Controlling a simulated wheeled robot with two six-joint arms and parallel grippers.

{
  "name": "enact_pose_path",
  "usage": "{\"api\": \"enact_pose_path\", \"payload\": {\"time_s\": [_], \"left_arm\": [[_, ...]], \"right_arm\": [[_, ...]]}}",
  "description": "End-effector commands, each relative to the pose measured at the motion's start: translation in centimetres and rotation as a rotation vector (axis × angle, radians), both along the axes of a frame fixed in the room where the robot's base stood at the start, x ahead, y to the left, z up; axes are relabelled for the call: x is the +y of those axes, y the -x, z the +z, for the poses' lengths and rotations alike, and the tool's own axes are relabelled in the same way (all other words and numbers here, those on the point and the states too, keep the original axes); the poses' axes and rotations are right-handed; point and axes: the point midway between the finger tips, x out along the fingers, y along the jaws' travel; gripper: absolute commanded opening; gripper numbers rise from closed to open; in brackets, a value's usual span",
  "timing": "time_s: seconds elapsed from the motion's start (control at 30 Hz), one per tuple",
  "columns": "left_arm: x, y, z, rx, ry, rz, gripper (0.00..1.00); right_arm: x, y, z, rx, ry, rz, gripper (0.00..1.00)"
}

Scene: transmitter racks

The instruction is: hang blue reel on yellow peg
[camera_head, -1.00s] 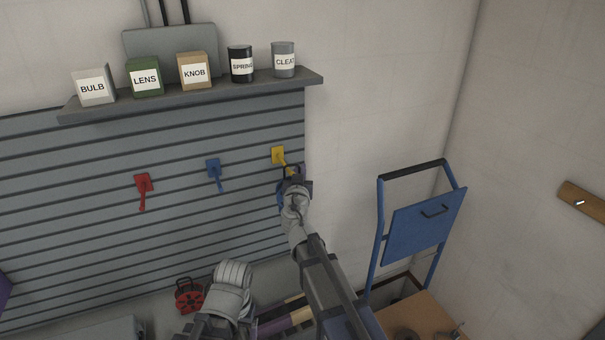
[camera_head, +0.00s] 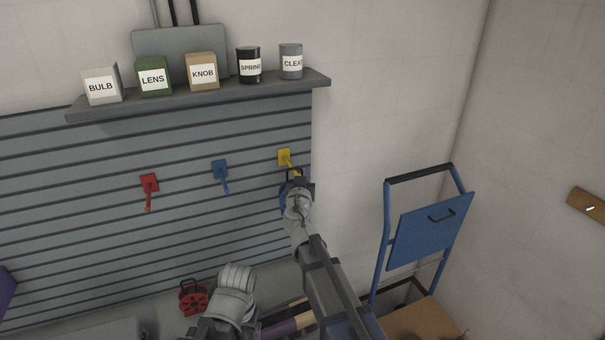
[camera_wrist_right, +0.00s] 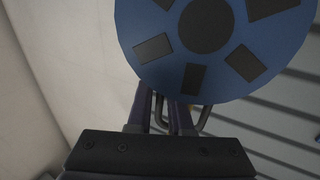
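The yellow peg (camera_head: 284,157) is on the slatted wall at its right end, pointing down and right. My right gripper (camera_head: 296,177) is just below the peg's tip. The blue reel (camera_head: 284,197) is mostly hidden behind this gripper. In the right wrist view the blue reel (camera_wrist_right: 215,75) is a blue disc with a dark hub and dark slots. There the right gripper's fingers (camera_wrist_right: 163,108) are close together on the reel's grey handle (camera_wrist_right: 200,122). I cannot tell whether the peg passes through the handle. My left arm is low in the head view; its gripper does not show.
A blue peg (camera_head: 220,172) and a red peg (camera_head: 149,188) are to the left. A shelf (camera_head: 200,96) with labelled boxes and cans runs above. A red reel (camera_head: 193,298) stands below. A blue hand truck (camera_head: 428,230) is at the right.

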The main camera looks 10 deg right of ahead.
Motion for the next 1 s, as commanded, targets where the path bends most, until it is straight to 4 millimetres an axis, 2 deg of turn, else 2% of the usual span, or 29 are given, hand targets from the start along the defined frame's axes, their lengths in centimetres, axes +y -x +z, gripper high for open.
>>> {"api": "enact_pose_path", "payload": {"time_s": [0.03, 0.2, 0.57, 0.77, 1.0], "left_arm": [[0.0, 0.0, 0.0, 0.0, 0.0, 0.0, 0.82], [0.0, 0.0, 0.0, 0.0, 0.0, 0.0, 0.82], [0.0, 0.0, 0.0, 0.0, 0.0, 0.0, 0.82], [0.0, 0.0, 0.0, 0.0, 0.0, 0.0, 0.82], [0.0, 0.0, 0.0, 0.0, 0.0, 0.0, 0.82]], "right_arm": [[0.0, 0.0, 0.0, 0.0, 0.0, 0.0, 0.25], [0.0, 0.0, 0.0, 0.0, 0.0, 0.0, 0.44], [0.1, 0.4, 0.0, 0.0, 0.0, 0.0, 0.44], [0.6, 2.5, 0.0, 0.0, 0.0, 0.002, 0.44], [1.6, 6.4, 0.0, 0.0, 0.0, 0.002, 0.44]]}}
